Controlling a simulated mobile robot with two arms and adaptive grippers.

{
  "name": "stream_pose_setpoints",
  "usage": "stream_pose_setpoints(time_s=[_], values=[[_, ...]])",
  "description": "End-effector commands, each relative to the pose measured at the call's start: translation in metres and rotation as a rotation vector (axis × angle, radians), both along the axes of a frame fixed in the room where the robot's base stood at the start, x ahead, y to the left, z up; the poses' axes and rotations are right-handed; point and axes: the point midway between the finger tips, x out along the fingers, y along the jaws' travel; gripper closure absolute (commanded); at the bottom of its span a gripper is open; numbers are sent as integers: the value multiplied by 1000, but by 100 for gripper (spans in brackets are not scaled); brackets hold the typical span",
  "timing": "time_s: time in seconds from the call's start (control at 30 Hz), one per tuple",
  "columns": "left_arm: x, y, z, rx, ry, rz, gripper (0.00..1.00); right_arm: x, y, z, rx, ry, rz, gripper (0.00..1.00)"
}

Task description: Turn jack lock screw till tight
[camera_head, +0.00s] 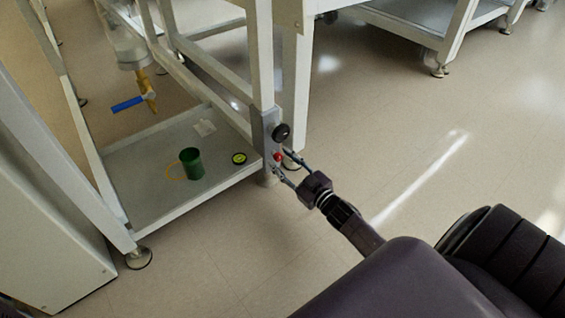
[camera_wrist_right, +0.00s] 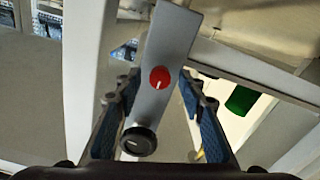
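A small red knob (camera_head: 278,156), likely the lock screw, sits on the grey plate (camera_head: 268,122) at the foot of a white frame leg. In the right wrist view the red knob (camera_wrist_right: 159,78) has a white mark on its face. A round black knob (camera_head: 281,132) is above it on the same plate; in the wrist view it is lower down (camera_wrist_right: 138,145). My right gripper (camera_head: 283,162) is open, its blue-padded fingers spread to either side of the plate. The red knob lies between the finger lines, with a gap on each side. My left gripper is out of view.
The frame's low shelf (camera_head: 150,205) holds a dark green cup (camera_head: 192,163) and a yellow-black disc (camera_head: 239,158). A blue-handled valve (camera_head: 128,104) hangs above it. White frame legs stand close to my right gripper. The floor (camera_head: 400,150) to the right is clear.

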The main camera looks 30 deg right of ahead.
Motion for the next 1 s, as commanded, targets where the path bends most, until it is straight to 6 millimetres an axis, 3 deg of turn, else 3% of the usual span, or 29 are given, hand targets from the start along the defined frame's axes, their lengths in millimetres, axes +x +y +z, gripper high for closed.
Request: stream_pose_setpoints(time_s=[0.1,0.43,0.77,1.0], values=[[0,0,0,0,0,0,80,0,0,0,0,0,0,63],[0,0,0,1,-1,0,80,0,0,0,-1,0,0,99],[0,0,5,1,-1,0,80,0,0,1,32,4,1,100],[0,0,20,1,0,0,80,-1,0,3,160,15,0,100]])
